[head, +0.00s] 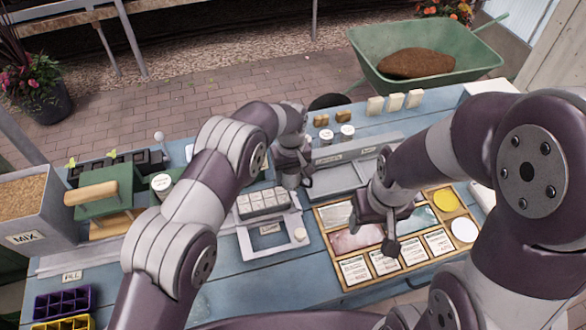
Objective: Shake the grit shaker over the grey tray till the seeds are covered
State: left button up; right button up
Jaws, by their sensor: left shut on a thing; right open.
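My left gripper (297,182) is shut over the bench, just behind and right of the grey tray (262,204). What it grips is almost wholly hidden by the gripper; it may be the grit shaker, but I cannot make it out. The grey tray has several square cells and sits at the back of a pale frame (246,241); the seeds are too small to tell. My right gripper (389,244) is open and empty above the wooden sorting tray (343,285).
Two white-lidded jars (347,132) stand behind the grey trough (340,178). A labelled canister (162,186) and a green press with a wooden handle (103,201) are left. The wooden tray holds seed packets and coloured discs. A MIX bin (38,212) stands far left.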

pick_arm(q)
jog(key=shift+s+a+r, duration=0.15)
jog(key=shift+a+r, duration=0.05)
jog(key=shift+a, duration=0.4)
jog(key=shift+a+f, duration=0.1)
jog(key=shift+f, duration=0.05)
jog(key=shift+r, duration=0.2)
notch_tip(320, 180, up, 6)
jog(key=p, duration=0.3)
jog(key=shift+f+p, duration=0.1)
jog(key=shift+p, duration=0.3)
jog(key=shift+f, duration=0.1)
